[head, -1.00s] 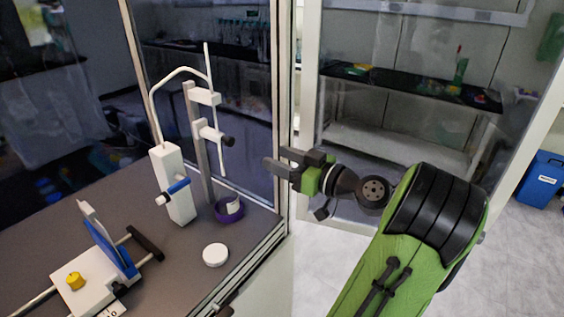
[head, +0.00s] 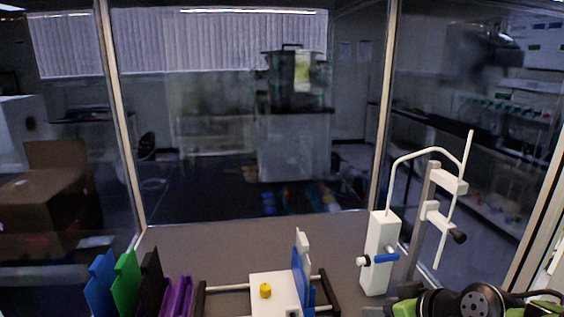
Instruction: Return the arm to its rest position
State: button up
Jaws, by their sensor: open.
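My arm shows at the bottom right of the head view as a black wrist joint (head: 475,302) with green parts. My gripper (head: 392,307) is at its left end, low in the picture and partly cut off by the bottom edge. It appears in front of the foot of the white freeze-dryer stand, and nothing can be seen held in it. Whether it touches the stand cannot be told. The fingertips are hard to make out.
A white tap post with a blue handle (head: 385,257) and a grey stand (head: 428,215) with a white rod rise at the right. A white-and-blue device with a yellow knob (head: 265,291) sits at centre. Blue, green, black and purple plates (head: 125,283) stand left. Glass walls surround the grey worktop (head: 230,238).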

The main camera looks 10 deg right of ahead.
jog(key=s+a+m+g+h, duration=0.1)
jog(key=s+a, duration=0.3)
jog(key=s, duration=0.4)
jog(key=s+a+m+g+h, duration=0.1)
jog(key=s+a+g+h, duration=0.1)
jog(key=s+a, duration=0.3)
jog(key=s, duration=0.4)
jog(key=shift+m, duration=0.4)
